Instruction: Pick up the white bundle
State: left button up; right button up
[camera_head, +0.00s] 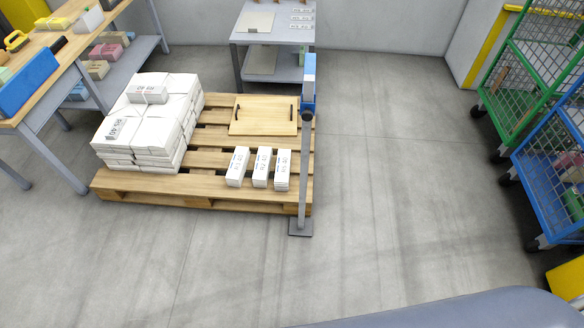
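A wooden pallet (150,184) stands on the floor left of centre. A large pile of white bundles (160,120) lies stacked on its left part, with a small labelled white bundle (148,94) on top. Three small white bundles with dark print stand in a row at the pallet's front right: a left one (237,168), a middle one (262,167) and a right one (282,170). They look close together but separate. I cannot tell which one the task names. Neither of my grippers is in view.
A wooden board with dark handles (262,115) lies on the pallet's back right. A grey post (303,170) stands at its right edge. A workbench (60,70) is left, a grey table (272,30) behind, green (520,70) and blue (545,190) mesh carts right. Floor ahead is clear.

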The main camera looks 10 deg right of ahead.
aim_at(281, 181)
jog(key=i+j+z, duration=0.2)
jog(key=z, duration=0.2)
jog(key=i+j+z, duration=0.15)
jog(key=j+z, duration=0.3)
jog(key=i+j+z, duration=0.1)
jog(key=j+z, duration=0.3)
jog(key=l, duration=0.15)
